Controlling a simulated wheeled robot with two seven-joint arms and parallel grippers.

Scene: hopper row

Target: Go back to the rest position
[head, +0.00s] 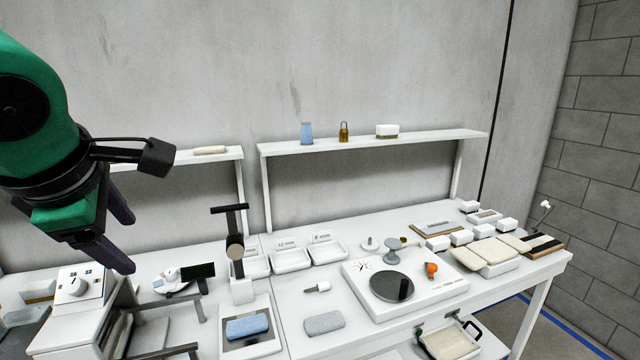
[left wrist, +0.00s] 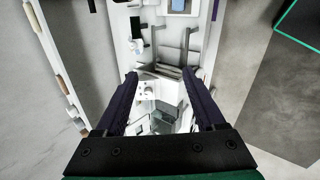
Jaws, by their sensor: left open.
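My left gripper (head: 118,236) is at the left of the head view, raised above the white bench. Its two dark fingers point down and to the right, above the left part of the bench. In the left wrist view the gripper (left wrist: 168,98) is open, with its fingers wide apart and nothing between them. A white machine with a round knob (left wrist: 146,90) shows below and beyond the fingers. It also shows in the head view (head: 78,288), under the gripper and apart from it. My right gripper is in neither view.
A white bench (head: 300,275) runs along the wall with a raised shelf (head: 350,144). On it are a post with a dark crossbar (head: 235,247), a blue pad (head: 247,326), a grey pad (head: 324,323) and a white unit with a dark disc (head: 392,286). Air around the gripper is clear.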

